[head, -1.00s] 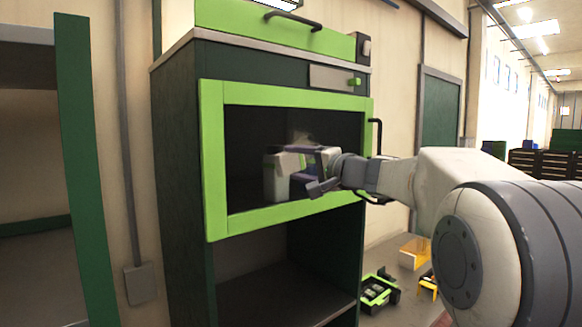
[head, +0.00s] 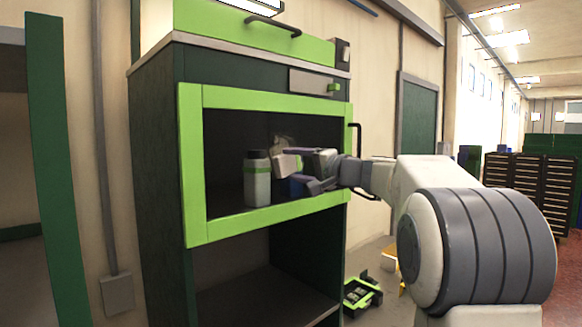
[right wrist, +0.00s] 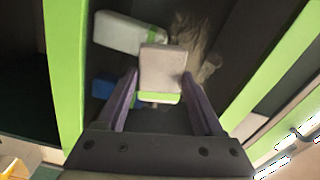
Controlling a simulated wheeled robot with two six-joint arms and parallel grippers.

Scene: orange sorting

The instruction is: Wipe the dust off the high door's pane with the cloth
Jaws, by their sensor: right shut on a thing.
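The high door (head: 193,165) is a bright green frame around a dark, see-through pane (head: 225,150) on a dark green cabinet. A pale brownish dust smear shows on the pane in the right wrist view (right wrist: 207,48) and faintly in the head view (head: 281,141). My right gripper (head: 305,170) is in front of the pane, shut on a whitish folded cloth (right wrist: 162,68) with a green strip. The cloth is beside and just below the smear; I cannot tell whether it touches the pane. My left gripper is not in view.
Behind the pane stand a whitish bottle (head: 257,186) with a dark cap and a blue item (head: 297,186). A black handle (head: 355,150) is on the door's right side. An open shelf (head: 265,295) lies below. A green-black case (head: 361,295) is on the floor.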

